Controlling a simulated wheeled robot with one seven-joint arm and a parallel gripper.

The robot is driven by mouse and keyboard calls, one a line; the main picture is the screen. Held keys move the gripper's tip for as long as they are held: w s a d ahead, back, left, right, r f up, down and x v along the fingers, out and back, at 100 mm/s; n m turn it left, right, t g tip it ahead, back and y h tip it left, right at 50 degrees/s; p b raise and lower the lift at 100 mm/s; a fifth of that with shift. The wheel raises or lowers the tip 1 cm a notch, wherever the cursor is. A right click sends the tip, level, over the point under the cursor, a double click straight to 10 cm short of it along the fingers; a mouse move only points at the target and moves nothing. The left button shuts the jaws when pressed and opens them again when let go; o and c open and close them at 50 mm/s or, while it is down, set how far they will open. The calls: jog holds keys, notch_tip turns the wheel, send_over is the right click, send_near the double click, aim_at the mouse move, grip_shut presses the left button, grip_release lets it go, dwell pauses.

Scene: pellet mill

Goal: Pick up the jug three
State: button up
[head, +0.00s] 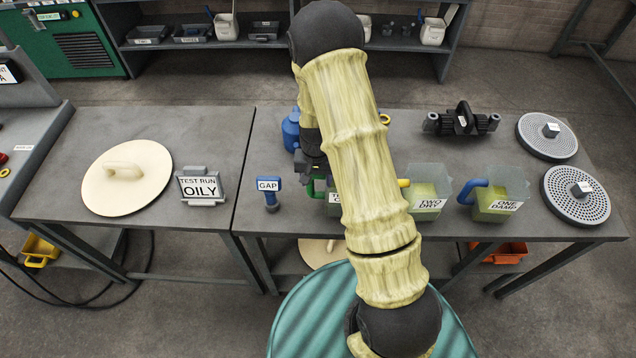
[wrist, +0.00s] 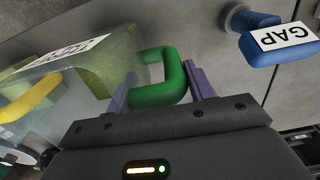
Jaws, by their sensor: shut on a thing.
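The jug with the green handle (wrist: 158,92) is a clear, squarish container with green contents. Its body (wrist: 70,75) fills the left of the wrist view, and its label is turned and hard to read. My gripper (wrist: 160,78) is shut on the green handle, one purple-grey finger on each side. In the head view my arm hides most of this jug (head: 333,208); only part of a label beginning with "T" and some green handle show. Whether its base touches the bench cannot be told.
Jug two, labelled dry (head: 428,190), stands close on the right with a yellow handle, then jug one, labelled damp (head: 500,195). A blue GAP gauge (head: 268,192) stands on the left. A blue bottle (head: 290,130) is behind. Perforated discs (head: 576,200) lie at far right.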

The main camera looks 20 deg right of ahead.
notch_tip(320, 180, up, 8)
jog(key=shift+r+b, duration=0.2)
jog(key=shift+b, duration=0.75)
jog(key=o, duration=0.6)
grip_shut()
